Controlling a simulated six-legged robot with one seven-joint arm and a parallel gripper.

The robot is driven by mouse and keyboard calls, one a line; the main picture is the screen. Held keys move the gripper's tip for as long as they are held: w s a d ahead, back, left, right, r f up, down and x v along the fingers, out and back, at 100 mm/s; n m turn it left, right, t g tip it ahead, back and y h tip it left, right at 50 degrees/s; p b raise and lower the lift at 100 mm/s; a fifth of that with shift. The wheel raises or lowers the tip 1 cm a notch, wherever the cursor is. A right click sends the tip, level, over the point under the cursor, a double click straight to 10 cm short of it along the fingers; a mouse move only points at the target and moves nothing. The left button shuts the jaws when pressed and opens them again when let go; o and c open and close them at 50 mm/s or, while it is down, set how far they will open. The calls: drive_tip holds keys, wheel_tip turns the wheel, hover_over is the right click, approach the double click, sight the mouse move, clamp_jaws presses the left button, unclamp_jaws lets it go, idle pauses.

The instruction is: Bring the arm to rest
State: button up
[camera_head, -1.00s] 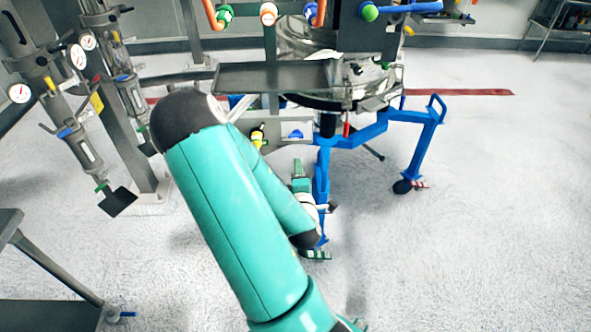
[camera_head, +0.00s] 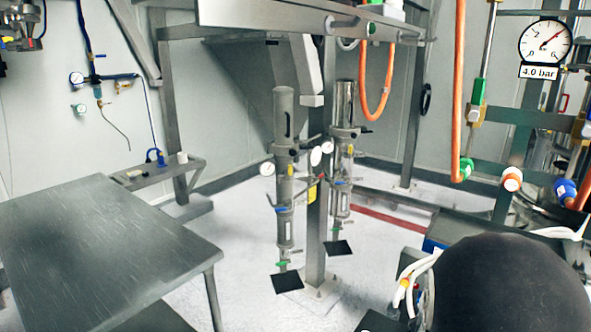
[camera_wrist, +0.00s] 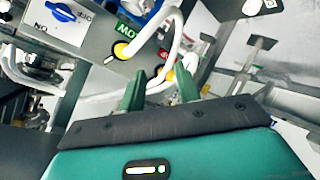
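My gripper (camera_wrist: 160,75) shows in the wrist view with its two green fingers apart and nothing clearly held between them. It is close to a grey control panel (camera_wrist: 92,72) with a blue knob (camera_wrist: 61,11), a green label and a yellow button (camera_wrist: 121,50). White tubes (camera_wrist: 150,40) pass just beyond the fingertips; I cannot tell whether they touch. In the head view only a black rounded joint of my arm shows at the bottom right; the gripper is out of sight there.
A grey metal table (camera_head: 100,255) stands at the left. Two upright cylinder units (camera_head: 284,160) with gauges hang on a post in the middle. A pressure gauge (camera_head: 545,43) reads 4.0 bar. Orange hoses (camera_head: 457,90) hang at the right. Bare floor (camera_head: 240,250) lies between table and post.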

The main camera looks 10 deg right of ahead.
drive_tip(key=s+a+r+m+g+y, duration=0.1)
drive_tip(key=a+r+y, duration=0.2)
drive_tip(key=a+r, duration=0.45)
drive_tip(key=s+a+r+y, duration=0.1)
drive_tip(key=a+r+y, duration=0.25)
drive_tip(key=a, duration=0.65)
drive_tip(key=s+a+r+g, duration=0.1)
drive_tip(key=s+a+r, duration=0.2)
drive_tip(key=s, duration=0.3)
drive_tip(key=s+a+r+g, duration=0.2)
drive_tip(key=s+a+r, duration=0.1)
drive_tip(key=s+a, duration=0.2)
drive_tip(key=shift+s+a+r+y, duration=0.25)
drive_tip(key=shift+s+a+y, duration=0.2)
drive_tip(key=shift+s, duration=0.65)
drive_tip(key=shift+w, duration=0.1)
drive_tip(key=shift+c, duration=0.2)
